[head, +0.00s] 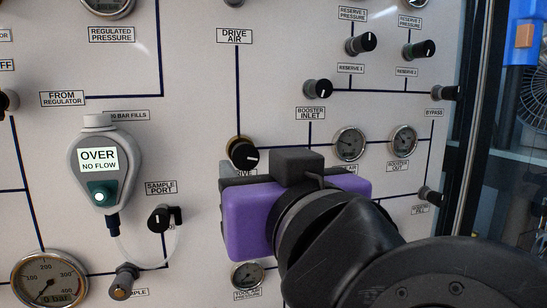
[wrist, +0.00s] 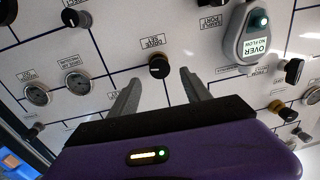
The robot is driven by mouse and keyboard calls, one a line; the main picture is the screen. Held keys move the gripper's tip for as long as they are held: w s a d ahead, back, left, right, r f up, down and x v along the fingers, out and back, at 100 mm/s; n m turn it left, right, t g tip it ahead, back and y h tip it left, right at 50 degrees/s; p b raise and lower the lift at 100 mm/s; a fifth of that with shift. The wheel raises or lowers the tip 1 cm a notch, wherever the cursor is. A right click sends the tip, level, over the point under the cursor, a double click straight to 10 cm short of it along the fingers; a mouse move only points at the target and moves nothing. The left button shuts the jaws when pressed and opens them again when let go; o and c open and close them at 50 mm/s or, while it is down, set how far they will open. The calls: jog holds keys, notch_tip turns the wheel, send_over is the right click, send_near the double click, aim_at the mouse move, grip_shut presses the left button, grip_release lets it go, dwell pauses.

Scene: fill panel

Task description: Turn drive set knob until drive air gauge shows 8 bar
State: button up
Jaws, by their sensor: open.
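The drive set knob (head: 243,154) is black with a white pointer mark and a gold ring at its base. In the wrist view, the knob (wrist: 159,66) stands beyond the fingertips, about midway between them, beside its DRIVE SET label. My gripper (wrist: 160,80) is open and empty, its two grey fingers apart on either side of the knob; I see no contact. In the head view, my purple gripper body partly covers the label under the knob. A small round gauge (head: 349,143), its partly covered label ending in AIR, looks like the drive air gauge. Its reading is too small to tell.
A grey handheld meter (head: 102,165) reading OVER NO FLOW hangs left of the knob. A sample port knob (head: 159,219) with a looped clear hose is below left. The booster out gauge (head: 402,140) and several other knobs are on the right. A tool air gauge (head: 247,275) is below.

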aim_at(247, 157)
jog(key=shift+p+x, duration=0.95)
jog(key=shift+x, duration=2.9)
grip_shut()
